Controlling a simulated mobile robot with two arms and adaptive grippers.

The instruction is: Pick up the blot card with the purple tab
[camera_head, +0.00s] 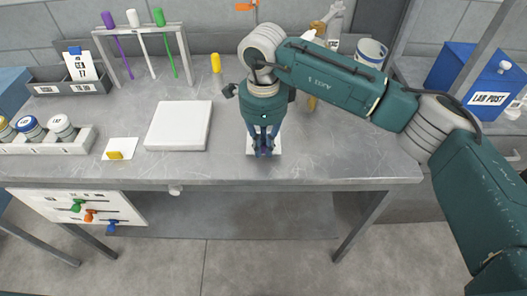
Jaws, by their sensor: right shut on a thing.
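My right gripper (263,150) points down at the front of the grey bench (330,160), shut at a small white card (249,147). The white edges of this card show on both sides of the fingers. My gripper hides its middle, so I cannot see a tab or its colour. I cannot tell whether the card is off the bench. Another white card (123,144) with a yellow tab (115,155) lies to the left, near the front edge. No purple tab is visible. My left gripper is not in view.
A white square pad (179,125) lies left of my gripper. A rack (139,29) holds purple, white and green sticks behind it. Jars stand in a white tray (45,147) at left. A blue LAB POST box (468,75) is at right. The bench right of my gripper is clear.

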